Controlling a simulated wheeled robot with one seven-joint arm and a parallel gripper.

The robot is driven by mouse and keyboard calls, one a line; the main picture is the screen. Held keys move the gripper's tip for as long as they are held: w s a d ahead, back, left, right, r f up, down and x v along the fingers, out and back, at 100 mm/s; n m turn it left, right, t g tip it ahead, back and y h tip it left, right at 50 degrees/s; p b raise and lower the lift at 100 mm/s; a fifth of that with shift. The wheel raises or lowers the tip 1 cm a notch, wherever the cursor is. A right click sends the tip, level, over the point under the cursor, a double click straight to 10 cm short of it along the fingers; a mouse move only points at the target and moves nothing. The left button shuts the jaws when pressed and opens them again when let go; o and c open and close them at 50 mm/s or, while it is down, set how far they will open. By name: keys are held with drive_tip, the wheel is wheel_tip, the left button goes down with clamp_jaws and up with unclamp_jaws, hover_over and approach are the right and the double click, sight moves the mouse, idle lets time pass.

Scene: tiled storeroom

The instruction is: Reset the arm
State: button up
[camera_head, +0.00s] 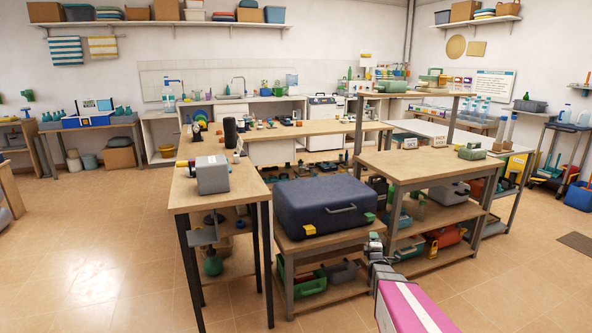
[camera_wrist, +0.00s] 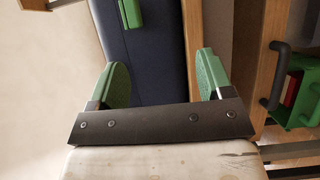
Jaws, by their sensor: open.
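My gripper (camera_head: 376,243) is at the right front corner of the dark blue case in the camera_head view. My arm's pink and white link (camera_head: 408,308) reaches up to it from the bottom edge. In the wrist view my gripper (camera_wrist: 161,78) shows two green-padded fingers spread wide apart with nothing held between them. The dark blue case (camera_head: 318,203) lies shut on a low wooden table. Its navy side fills the space beyond the fingers in the wrist view (camera_wrist: 160,60), with a green latch (camera_wrist: 131,12) at the top.
The low table (camera_head: 333,240) has green and grey cases on its lower shelf. A taller shelf table (camera_head: 420,165) stands close on the right, loaded with toolboxes. A wooden bench with a grey box (camera_head: 212,175) stands left. Tiled floor (camera_head: 90,265) is clear at left.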

drive_tip(key=s+a+r+m+g, duration=0.1)
drive_tip(key=s+a+m+g, duration=0.4)
drive_tip(key=s, duration=0.5)
drive_tip(key=s+a+r+m+g+y, duration=0.1)
drive_tip(key=s+a+m+g, duration=0.5)
drive_tip(key=s, duration=0.5)
drive_tip(key=s+a+r+m+g+y, duration=0.1)
drive_tip(key=s+a+m+g, duration=0.4)
drive_tip(key=s, duration=0.6)
drive_tip(key=shift+s+a+r+m+g, duration=0.2)
drive_tip(key=shift+s+r+m+g, duration=0.1)
drive_tip(key=shift+g, duration=0.6)
drive_tip(key=shift+f, duration=0.1)
